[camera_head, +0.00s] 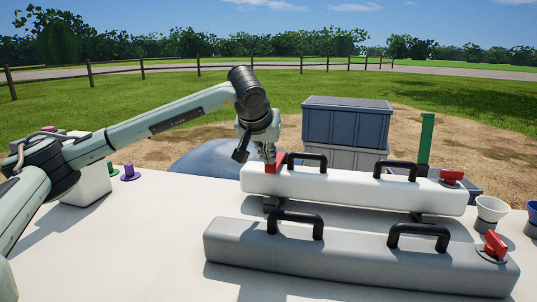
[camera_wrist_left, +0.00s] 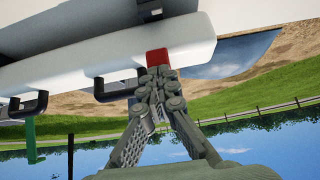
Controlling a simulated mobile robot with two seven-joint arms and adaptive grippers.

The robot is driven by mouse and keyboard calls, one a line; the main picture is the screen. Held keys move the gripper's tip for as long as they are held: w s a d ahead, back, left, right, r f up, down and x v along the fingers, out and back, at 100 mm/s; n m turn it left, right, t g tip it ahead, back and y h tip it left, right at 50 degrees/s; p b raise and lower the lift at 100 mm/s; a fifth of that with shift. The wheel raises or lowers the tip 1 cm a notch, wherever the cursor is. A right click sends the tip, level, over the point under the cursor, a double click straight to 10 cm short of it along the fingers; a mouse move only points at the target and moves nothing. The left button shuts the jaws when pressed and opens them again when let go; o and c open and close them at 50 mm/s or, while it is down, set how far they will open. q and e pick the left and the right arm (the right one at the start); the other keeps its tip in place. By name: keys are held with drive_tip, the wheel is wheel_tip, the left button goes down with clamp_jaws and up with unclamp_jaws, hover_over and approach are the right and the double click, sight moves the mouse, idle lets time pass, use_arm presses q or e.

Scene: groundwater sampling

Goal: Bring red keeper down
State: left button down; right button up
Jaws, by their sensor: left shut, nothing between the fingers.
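A red keeper (camera_head: 281,160) sits at the left end of the white bar (camera_head: 345,189), partly hidden by my left gripper (camera_head: 268,156). The gripper is shut and empty, pointing down, with its fingertips at the keeper. In the left wrist view the red keeper (camera_wrist_left: 157,57) shows just past the closed fingertips (camera_wrist_left: 158,74); I cannot tell whether they touch. A second red keeper (camera_head: 451,177) is on the white bar's right end. Another red keeper (camera_head: 495,244) stands tilted on the right end of the grey bar (camera_head: 340,262).
Black handles (camera_head: 307,160) rise from the white bar close to my gripper, and more (camera_head: 419,236) from the grey bar. Grey crates (camera_head: 346,124) and a green post (camera_head: 426,140) stand behind. Cups (camera_head: 490,211) are at right. The white table (camera_head: 130,255) is clear at front left.

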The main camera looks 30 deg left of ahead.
use_arm(q)
drive_tip(key=v, duration=1.2)
drive_tip(key=shift+r, duration=0.35)
